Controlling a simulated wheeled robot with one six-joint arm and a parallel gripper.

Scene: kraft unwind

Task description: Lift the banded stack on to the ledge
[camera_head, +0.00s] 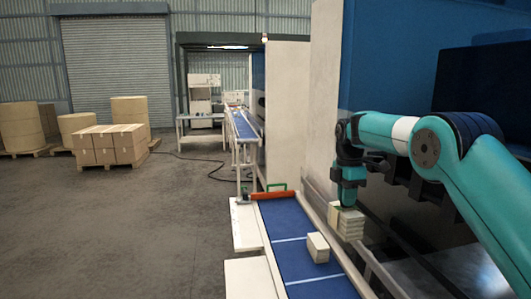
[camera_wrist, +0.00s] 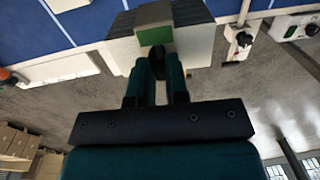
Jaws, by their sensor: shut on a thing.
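My gripper (camera_head: 347,204) points down at the right side of the blue conveyor and is shut on a pale banded stack (camera_head: 350,224). In the wrist view, the gripper fingers (camera_wrist: 157,62) meet the near face of the stack (camera_wrist: 125,48), which shows a green patch. The stack appears upright, by the conveyor's right rail. I cannot tell whether it hangs free or touches something below. A second pale stack (camera_head: 318,247) sits on the blue belt, left of and nearer than the held one. Which surface is the ledge is not clear; pale plates (camera_head: 246,235) jut from the belt's left side.
The blue belt (camera_head: 287,232) has white cross lines and an orange roller (camera_head: 273,195) at its far end. A tall pale machine panel (camera_head: 320,110) stands close behind my gripper. Cartons on a pallet (camera_head: 108,146) and large rolls stand far left. The floor at left is clear.

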